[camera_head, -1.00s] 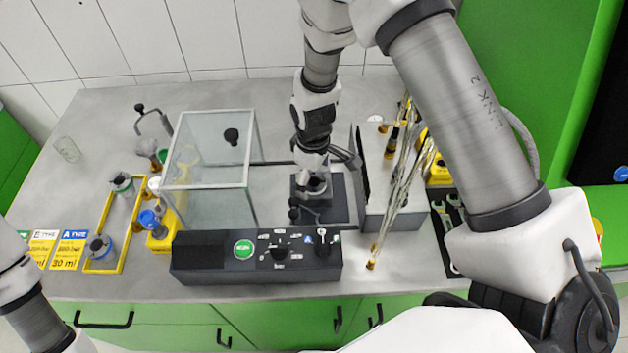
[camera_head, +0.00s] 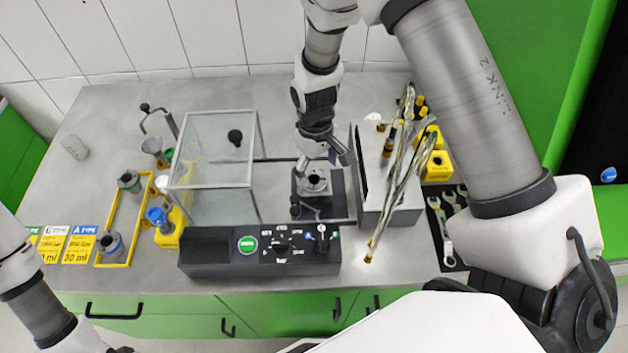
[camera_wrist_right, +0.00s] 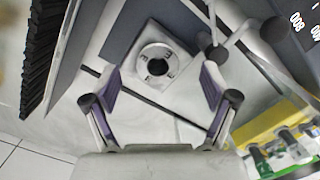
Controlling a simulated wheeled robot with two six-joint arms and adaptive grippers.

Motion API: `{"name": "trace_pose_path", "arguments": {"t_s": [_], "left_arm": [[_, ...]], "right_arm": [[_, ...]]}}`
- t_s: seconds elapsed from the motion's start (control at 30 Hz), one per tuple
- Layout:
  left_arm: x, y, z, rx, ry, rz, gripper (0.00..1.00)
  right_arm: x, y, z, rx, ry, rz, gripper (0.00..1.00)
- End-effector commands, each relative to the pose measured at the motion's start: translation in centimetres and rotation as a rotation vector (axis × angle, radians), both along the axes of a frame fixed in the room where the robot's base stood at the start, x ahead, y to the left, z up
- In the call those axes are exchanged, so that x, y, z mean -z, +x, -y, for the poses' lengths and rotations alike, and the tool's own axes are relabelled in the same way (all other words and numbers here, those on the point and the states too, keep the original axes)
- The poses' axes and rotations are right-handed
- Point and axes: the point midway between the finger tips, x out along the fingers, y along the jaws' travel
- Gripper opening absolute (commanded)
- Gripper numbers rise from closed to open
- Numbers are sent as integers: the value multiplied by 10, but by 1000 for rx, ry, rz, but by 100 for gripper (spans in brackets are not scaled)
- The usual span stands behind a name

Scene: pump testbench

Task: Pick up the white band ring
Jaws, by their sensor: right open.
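A pale, whitish ring shape (camera_wrist_right: 157,62) surrounds a dark hole on a square grey block; it also shows on the fixture in the head view (camera_head: 316,180). I cannot tell whether it is a loose ring or part of the block. My right gripper (camera_head: 327,164) hangs just behind and above it. In the right wrist view, its two fingers (camera_wrist_right: 160,90) are spread apart with nothing between them, and the ring lies ahead, between and beyond the fingertips. My left arm shows at the lower left of the head view, but its gripper does not.
A glass box (camera_head: 212,160) stands left of the fixture. A control panel (camera_head: 262,252) lies in front. A grey box (camera_head: 392,205) with long metallic strips is close on the right. A yellow frame (camera_head: 113,264) with containers lies at the left.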

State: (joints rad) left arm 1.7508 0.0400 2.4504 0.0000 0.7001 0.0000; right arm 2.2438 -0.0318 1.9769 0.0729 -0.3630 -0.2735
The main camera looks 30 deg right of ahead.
Motion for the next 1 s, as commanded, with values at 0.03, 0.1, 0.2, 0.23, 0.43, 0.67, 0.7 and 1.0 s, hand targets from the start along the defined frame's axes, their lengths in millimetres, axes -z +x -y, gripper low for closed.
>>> {"name": "trace_pose_path", "arguments": {"t_s": [0.03,0.1,0.2,0.23,0.43,0.67,0.7,1.0], "left_arm": [[22,0,0,0,0,0,100],[57,0,0,0,0,0,100],[73,-1,0,0,0,-2,100],[74,-1,0,0,0,-2,100],[61,0,0,0,0,0,100],[42,0,0,0,0,0,100],[41,0,0,0,0,0,100],[42,0,0,0,0,-1,100]], "right_arm": [[6,-3,-1,126,-13,-13,85],[3,-1,-2,288,-28,2,85],[-15,11,-2,298,-22,68,85],[-19,14,-2,297,-21,81,85],[-8,15,-2,295,-19,90,85],[28,9,-2,295,-19,88,85],[36,10,-2,294,-19,90,85],[48,11,-2,294,-18,95,85]]}}
